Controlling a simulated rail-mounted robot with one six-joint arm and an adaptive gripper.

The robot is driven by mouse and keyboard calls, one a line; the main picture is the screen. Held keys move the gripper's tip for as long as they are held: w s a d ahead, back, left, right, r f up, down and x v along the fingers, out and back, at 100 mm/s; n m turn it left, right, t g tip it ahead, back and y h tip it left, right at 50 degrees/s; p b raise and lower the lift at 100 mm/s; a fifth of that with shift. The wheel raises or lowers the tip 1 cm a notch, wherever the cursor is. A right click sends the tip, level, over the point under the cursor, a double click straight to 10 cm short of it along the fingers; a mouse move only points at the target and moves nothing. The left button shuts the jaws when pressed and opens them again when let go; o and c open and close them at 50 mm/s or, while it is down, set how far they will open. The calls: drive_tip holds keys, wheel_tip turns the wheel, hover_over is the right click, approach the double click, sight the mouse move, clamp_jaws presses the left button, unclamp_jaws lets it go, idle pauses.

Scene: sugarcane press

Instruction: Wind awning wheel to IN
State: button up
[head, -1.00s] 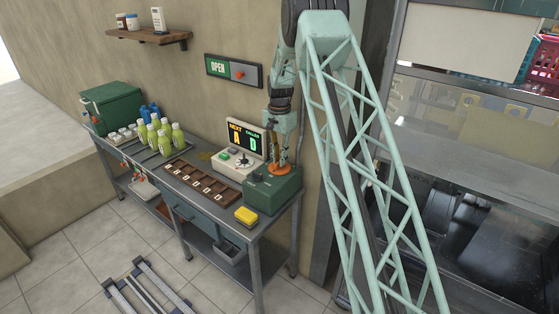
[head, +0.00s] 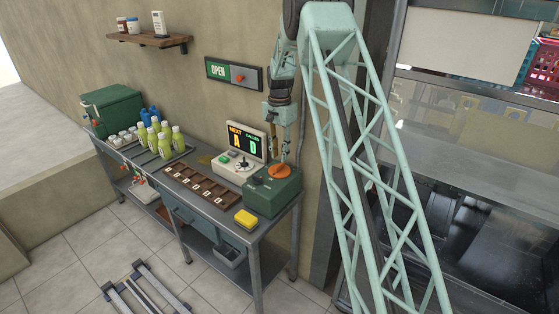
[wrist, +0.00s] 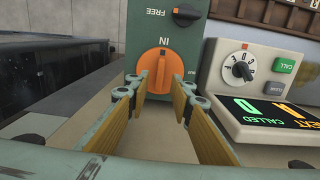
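The awning wheel is an orange knob (head: 279,171) on top of a green box (head: 272,194) at the right end of the bench. My gripper (head: 289,150) is just above the box in the head view.
A black knob (wrist: 186,14) marked FREE is on the same panel. A white caller console (head: 233,165) with a lit screen stands close beside the box. A yellow sponge (head: 245,217), a wooden tray (head: 201,186) and several bottles (head: 165,138) are on the bench.

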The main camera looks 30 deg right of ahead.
sight(279, 165)
wheel_tip(279, 165, up, 7)
idle(0.4)
drive_tip(key=shift+r, duration=0.1)
idle(0.5)
